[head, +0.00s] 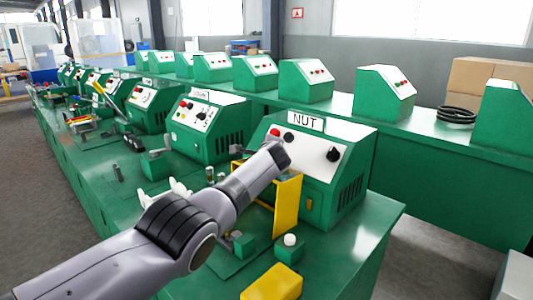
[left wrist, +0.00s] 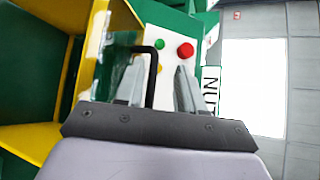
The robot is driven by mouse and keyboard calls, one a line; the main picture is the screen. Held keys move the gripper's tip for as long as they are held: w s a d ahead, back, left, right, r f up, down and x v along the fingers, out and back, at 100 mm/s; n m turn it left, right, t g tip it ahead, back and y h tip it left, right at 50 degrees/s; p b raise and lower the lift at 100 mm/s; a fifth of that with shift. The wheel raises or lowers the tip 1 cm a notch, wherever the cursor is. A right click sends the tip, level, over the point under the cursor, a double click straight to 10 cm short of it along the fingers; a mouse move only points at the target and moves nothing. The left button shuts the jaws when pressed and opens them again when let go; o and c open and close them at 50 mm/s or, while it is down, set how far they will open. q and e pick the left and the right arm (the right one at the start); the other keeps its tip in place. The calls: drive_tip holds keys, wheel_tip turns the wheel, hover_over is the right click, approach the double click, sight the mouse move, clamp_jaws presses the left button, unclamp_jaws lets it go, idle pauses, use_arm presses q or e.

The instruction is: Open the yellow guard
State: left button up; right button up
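The yellow guard (head: 287,207) is on the front of the green machine labelled NUT (head: 330,165), partly hidden by my left arm in the head view. In the left wrist view, the guard's yellow frame (left wrist: 94,22) borders a clear pane, with a black bent handle (left wrist: 152,65) beside it. My left gripper (left wrist: 158,75) is at the handle. Its two fingers are apart, with the handle between them and nearer the left finger; I cannot tell whether they touch it. The head view hides the fingertips behind the wrist. My right gripper is not in view.
Red and green buttons (left wrist: 185,50) sit on the white panel close to the right finger. A yellow block (head: 272,284) and a white-topped knob (head: 290,240) are on the green bench near the guard. More green machines stand behind. The bench's right front corner is clear.

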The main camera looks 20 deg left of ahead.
use_arm(q)
drive_tip(key=shift+d+f, duration=0.1)
drive_tip(key=shift+s+d, duration=0.1)
drive_tip(key=shift+s, duration=0.05)
drive_tip(key=shift+s+d+p, duration=0.15)
drive_tip(key=shift+s+p, duration=0.1)
drive_tip(key=shift+p, duration=0.2)
drive_tip(key=shift+s+d+r+p, duration=0.2)
drive_tip(key=shift+s+r+p, duration=0.25)
drive_tip(key=shift+s, duration=0.3)
drive_tip(key=shift+v, duration=2.3)
drive_tip(key=shift+w+r, duration=0.1)
